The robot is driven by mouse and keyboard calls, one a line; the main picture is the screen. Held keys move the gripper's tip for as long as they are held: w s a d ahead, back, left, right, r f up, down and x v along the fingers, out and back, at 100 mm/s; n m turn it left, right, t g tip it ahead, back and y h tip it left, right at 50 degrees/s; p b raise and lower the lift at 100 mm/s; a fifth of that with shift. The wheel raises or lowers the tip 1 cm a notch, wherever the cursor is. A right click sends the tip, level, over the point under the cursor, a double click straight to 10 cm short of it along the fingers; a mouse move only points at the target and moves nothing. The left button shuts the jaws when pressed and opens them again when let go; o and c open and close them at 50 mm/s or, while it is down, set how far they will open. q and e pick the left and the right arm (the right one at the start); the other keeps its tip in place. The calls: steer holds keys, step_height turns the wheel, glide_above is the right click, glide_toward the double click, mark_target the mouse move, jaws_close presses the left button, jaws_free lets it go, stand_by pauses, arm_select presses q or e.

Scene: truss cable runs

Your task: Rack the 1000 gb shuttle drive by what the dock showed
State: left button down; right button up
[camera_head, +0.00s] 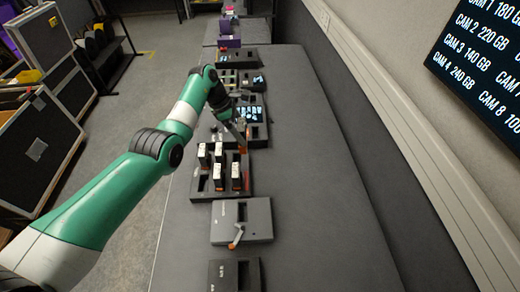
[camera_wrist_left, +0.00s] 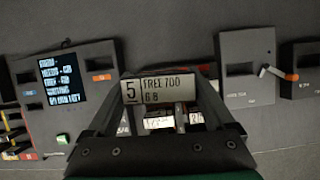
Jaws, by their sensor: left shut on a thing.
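My left gripper (camera_head: 240,130) is shut on a shuttle drive (camera_wrist_left: 158,88). In the left wrist view the drive's label reads "5" and "FREE 700 GB", and it sits between the fingers. The gripper is between the dock (camera_head: 256,132) and the black drive rack (camera_head: 205,188). The rack holds several upright drives with white tops (camera_head: 219,170). In the left wrist view the dock (camera_wrist_left: 92,118) has a lit screen (camera_wrist_left: 62,82) with several text lines, too small to read surely. The held drive hides part of the rack. My right gripper is out of view.
Other units and a purple item (camera_head: 229,40) are further back. A wall monitor (camera_head: 485,65) lists camera sizes. The table's right side (camera_head: 320,200) is clear.

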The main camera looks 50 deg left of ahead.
arm_select(q)
steer(key=s+a+f+b, duration=0.1)
steer(key=a+f+b, duration=0.2)
steer(key=f+b, duration=0.5)
steer(key=shift+s+a+f+n+b, duration=0.3)
steer(key=shift+f+n+b, duration=0.1)
steer(key=shift+f, duration=0.6)
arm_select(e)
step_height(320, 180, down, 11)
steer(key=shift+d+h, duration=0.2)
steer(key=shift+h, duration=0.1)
arm_select(q)
steer(key=shift+f+b, duration=0.3)
steer(key=shift+f, duration=0.25)
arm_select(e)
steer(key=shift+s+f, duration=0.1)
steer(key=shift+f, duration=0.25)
arm_select(q)
steer(key=shift+f+b, duration=1.5)
steer(key=shift+f, duration=0.15)
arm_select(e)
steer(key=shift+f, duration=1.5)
arm_select(q)
jaws_free()
